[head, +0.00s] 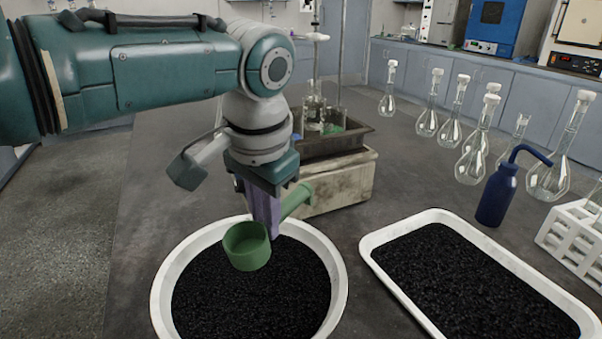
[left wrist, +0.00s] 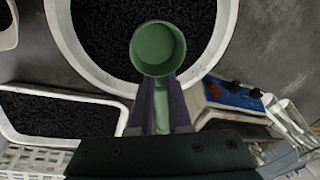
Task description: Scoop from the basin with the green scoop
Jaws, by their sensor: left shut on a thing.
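The green scoop (head: 247,246) hangs above the white round basin (head: 340,275), which holds black granules (head: 250,305). My left gripper (head: 264,222) is shut on the scoop's handle, which sticks out to the right behind the fingers. In the left wrist view, the scoop's cup (left wrist: 158,48) shows its open mouth, with only green visible inside. The cup covers part of the black granules in the basin (left wrist: 65,35) there. The cup is apart from or close over the granules; the exact gap cannot be told. My right gripper is not in view.
A white rectangular tray (head: 372,240) of black granules stands right of the basin. A blue wash bottle (head: 497,195), several glass flasks (head: 428,122) and a white rack (head: 570,235) stand at the right. The bench left of the basin is clear.

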